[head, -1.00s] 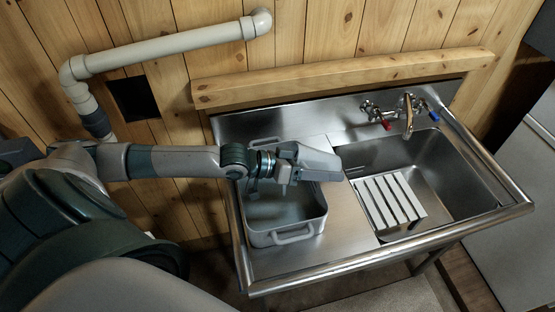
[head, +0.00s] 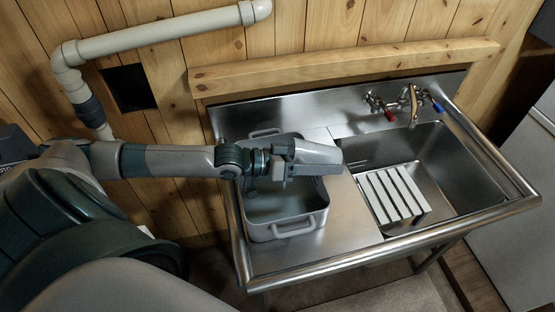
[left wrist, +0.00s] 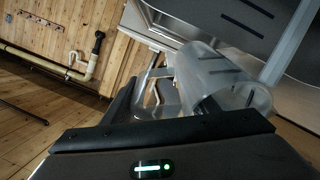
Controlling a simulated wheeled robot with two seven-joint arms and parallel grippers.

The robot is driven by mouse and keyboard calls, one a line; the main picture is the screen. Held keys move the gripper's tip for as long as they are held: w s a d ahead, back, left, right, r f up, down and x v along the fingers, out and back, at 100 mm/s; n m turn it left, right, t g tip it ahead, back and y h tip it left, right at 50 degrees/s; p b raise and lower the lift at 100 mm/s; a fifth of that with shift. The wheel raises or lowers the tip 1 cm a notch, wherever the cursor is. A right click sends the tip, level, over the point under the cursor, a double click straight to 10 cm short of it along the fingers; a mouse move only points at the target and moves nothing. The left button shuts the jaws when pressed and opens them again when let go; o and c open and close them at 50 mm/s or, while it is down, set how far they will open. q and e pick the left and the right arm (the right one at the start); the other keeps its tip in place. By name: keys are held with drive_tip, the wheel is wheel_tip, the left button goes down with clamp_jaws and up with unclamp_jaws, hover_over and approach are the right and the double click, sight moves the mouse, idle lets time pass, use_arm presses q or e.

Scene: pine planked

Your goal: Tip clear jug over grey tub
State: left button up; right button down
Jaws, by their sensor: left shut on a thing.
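The grey tub (head: 289,230) stands on the steel drainboard left of the basin, its open top facing up. My left gripper (head: 335,158) is above the tub's right side in the head view, pointing right. In the left wrist view, my left gripper (left wrist: 165,98) is shut on the clear jug (left wrist: 208,68), with its dark fingers at the handle side. The jug looks slanted in that view; its true tilt is hard to tell. My right gripper is not in view.
The steel sink basin (head: 455,160) is right of the drainboard, with a white slatted rack (head: 392,195) at its left. Taps (head: 408,105) stand behind it. A wooden ledge (head: 340,68) and a pale pipe (head: 165,35) run along the plank wall.

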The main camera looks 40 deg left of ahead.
sight(301, 160)
use_arm(q)
drive_tip(key=b, duration=0.2)
drive_tip(key=s+a+t+h+b, duration=0.1)
drive_tip(key=b, duration=0.1)
drive_tip(key=shift+s+a+r, duration=0.1)
drive_tip(key=shift+a+r, duration=0.1)
drive_tip(key=shift+a, duration=0.1)
idle(0.7)
drive_tip(key=shift+s+a+r+t+h, duration=0.15)
drive_tip(key=shift+r+t+h, duration=0.25)
drive_tip(key=shift+r, duration=0.15)
drive_tip(key=shift+s+a+r+b, duration=0.1)
drive_tip(key=shift+a+r+b, duration=0.05)
drive_tip(key=shift+r+b, duration=0.35)
drive_tip(key=shift+s+a+t+h+b, duration=0.2)
drive_tip(key=shift+t+h+b, duration=0.3)
drive_tip(key=shift+b, duration=0.2)
drive_tip(key=w+d+f+g+y+p, duration=0.1)
drive_tip(key=p, duration=0.2)
drive_tip(key=d+f+g+y+p, duration=0.1)
drive_tip(key=p, duration=0.1)
drive_tip(key=shift+w+d+f+g+y+p, duration=0.15)
drive_tip(key=shift+w+f+g+y+p, duration=0.15)
drive_tip(key=shift+w+p, duration=0.1)
